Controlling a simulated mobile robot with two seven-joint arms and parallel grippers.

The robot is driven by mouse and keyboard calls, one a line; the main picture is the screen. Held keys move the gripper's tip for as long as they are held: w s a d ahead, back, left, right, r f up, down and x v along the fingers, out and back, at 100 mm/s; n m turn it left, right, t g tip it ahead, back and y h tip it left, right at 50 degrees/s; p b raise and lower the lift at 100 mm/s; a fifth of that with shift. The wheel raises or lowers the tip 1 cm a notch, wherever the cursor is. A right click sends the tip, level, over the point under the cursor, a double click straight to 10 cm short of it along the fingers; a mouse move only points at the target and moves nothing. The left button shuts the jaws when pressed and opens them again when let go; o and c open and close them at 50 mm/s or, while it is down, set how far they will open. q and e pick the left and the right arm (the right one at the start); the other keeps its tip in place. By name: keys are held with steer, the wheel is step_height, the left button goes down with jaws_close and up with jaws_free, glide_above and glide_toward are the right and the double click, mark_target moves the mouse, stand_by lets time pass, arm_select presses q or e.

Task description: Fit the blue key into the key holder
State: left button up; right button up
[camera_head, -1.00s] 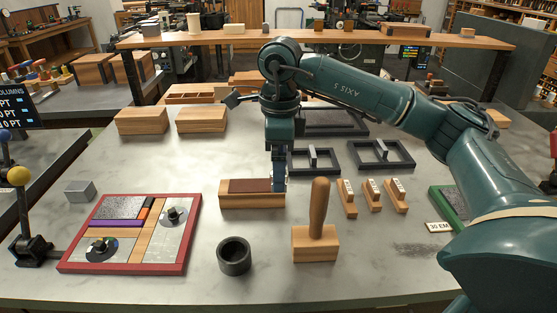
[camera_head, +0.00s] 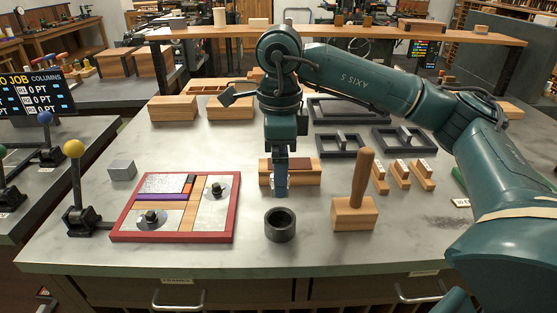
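My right arm comes in from the right, and its gripper (camera_head: 281,190) points down in front of the wooden block with a dark red top (camera_head: 305,166). A narrow blue-grey upright shape shows at the gripper's lower end. I cannot tell whether it is the fingers alone or the blue key held between them. The gripper's tip is just behind and above a dark, round, open-topped cup (camera_head: 280,236), which may be the key holder. The cup stands upright on the table, and the gripper appears apart from it. My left gripper is not in view.
A red-framed tray (camera_head: 118,225) with blocks and two round knobs lies left of the cup. A wooden stamp with an upright handle (camera_head: 355,211) stands to its right. Small wooden blocks (camera_head: 400,172) and dark frames (camera_head: 340,146) lie beyond. The table front is clear.

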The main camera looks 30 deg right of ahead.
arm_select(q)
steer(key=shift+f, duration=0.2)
arm_select(e)
steer(key=shift+f, duration=0.15)
step_height(320, 180, down, 4)
steer(key=b, duration=0.3)
steer(key=shift+f+b, duration=0.2)
steer(key=shift+b, duration=0.35)
steer(key=shift+f+b, duration=0.45)
steer(key=shift+f, duration=0.15)
arm_select(q)
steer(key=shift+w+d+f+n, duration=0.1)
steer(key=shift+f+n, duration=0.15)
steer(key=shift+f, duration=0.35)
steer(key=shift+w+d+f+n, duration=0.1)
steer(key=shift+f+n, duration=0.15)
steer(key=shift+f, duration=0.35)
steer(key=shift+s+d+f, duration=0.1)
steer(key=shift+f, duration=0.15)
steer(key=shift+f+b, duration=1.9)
steer(key=shift+b, duration=0.15)
arm_select(e)
steer(key=shift+f, duration=2.25)
steer(key=o, duration=1)
steer(key=shift+o, duration=0.2)
